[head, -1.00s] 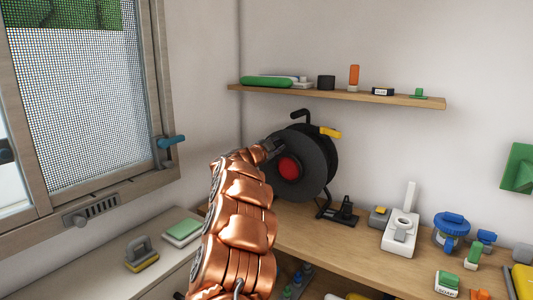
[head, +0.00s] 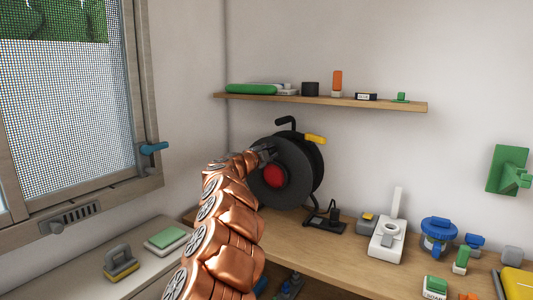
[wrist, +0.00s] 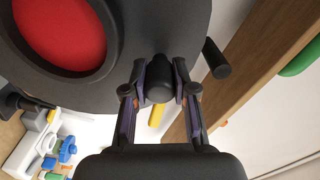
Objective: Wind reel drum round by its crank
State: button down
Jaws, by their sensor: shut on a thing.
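The black reel drum (head: 296,187) with a red hub (head: 272,176) stands upright on the wooden worktop, on a black frame with a handle on top. In the wrist view the drum face (wrist: 130,40) and the red hub (wrist: 62,30) fill the upper left. My gripper (wrist: 160,82) is shut on the dark crank knob (wrist: 159,91), one finger on each side of it. In the head view my gripper (head: 266,154) is at the upper part of the drum's face, and my arm hides part of the drum's left side.
A shelf (head: 330,101) with small items runs above the reel. A white device with an upright lever (head: 386,239) and blue fittings (head: 438,232) stand right of it. A window (head: 70,100) is at left. A yellow part (head: 315,139) sticks out at the drum's upper right.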

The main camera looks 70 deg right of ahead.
jog(key=shift+s, duration=0.2)
jog(key=c, duration=0.9)
grip_release()
jog(key=shift+w+a, duration=0.1)
jog(key=shift+v, duration=5.9)
